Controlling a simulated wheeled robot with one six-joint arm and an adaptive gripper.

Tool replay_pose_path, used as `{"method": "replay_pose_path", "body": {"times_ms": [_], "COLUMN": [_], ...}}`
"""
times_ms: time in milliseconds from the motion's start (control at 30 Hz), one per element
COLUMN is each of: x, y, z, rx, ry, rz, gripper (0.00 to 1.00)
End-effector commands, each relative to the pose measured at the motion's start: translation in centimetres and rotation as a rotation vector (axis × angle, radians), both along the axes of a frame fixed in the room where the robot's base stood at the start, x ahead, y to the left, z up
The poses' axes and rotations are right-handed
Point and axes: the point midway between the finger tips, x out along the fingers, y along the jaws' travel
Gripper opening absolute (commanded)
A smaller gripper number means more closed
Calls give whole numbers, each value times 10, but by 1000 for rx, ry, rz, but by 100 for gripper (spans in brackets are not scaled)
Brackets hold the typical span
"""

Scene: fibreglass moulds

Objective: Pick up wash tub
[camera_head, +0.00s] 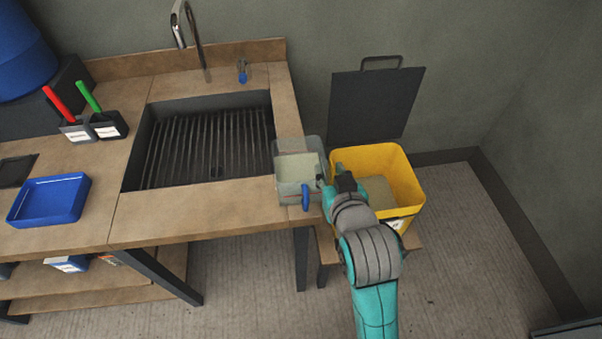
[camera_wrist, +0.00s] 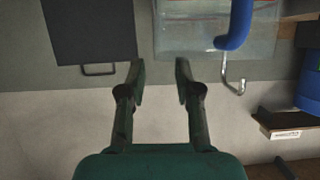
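The likely wash tub (camera_head: 291,190) is a clear, greyish box with a blue handle (camera_head: 306,198) on its front, at the right end of the sink bench. It also shows at the top right of the wrist view (camera_wrist: 180,38), with the blue handle (camera_wrist: 236,28) near. My gripper (camera_head: 328,175) is at the tub's right side, between it and the yellow bin. In the wrist view my gripper (camera_wrist: 160,68) has its fingers apart with nothing between them, and the tub is beyond the fingertips. I cannot tell whether a finger touches the tub.
The yellow bin (camera_head: 408,190) stands open right beside my gripper, its dark lid (camera_head: 372,105) raised against the wall. The sink (camera_head: 205,145) with its tap (camera_head: 190,35) is left of the tub. A blue tray (camera_head: 50,200) lies far left.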

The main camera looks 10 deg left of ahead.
Motion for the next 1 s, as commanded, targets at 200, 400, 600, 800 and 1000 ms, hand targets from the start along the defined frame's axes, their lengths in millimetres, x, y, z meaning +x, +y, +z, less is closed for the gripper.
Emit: {"method": "replay_pose_path", "body": {"times_ms": [200,400,600,800,1000], "x": [14,37,57,60,60], "y": [4,7,12,13,13], "z": [-6,-14,-23,-25,-24], "rx": [0,-1,0,0,0], "ry": [0,0,0,-1,-1], "rz": [0,-2,-1,-1,0], "gripper": [33,33,33,33,8]}}
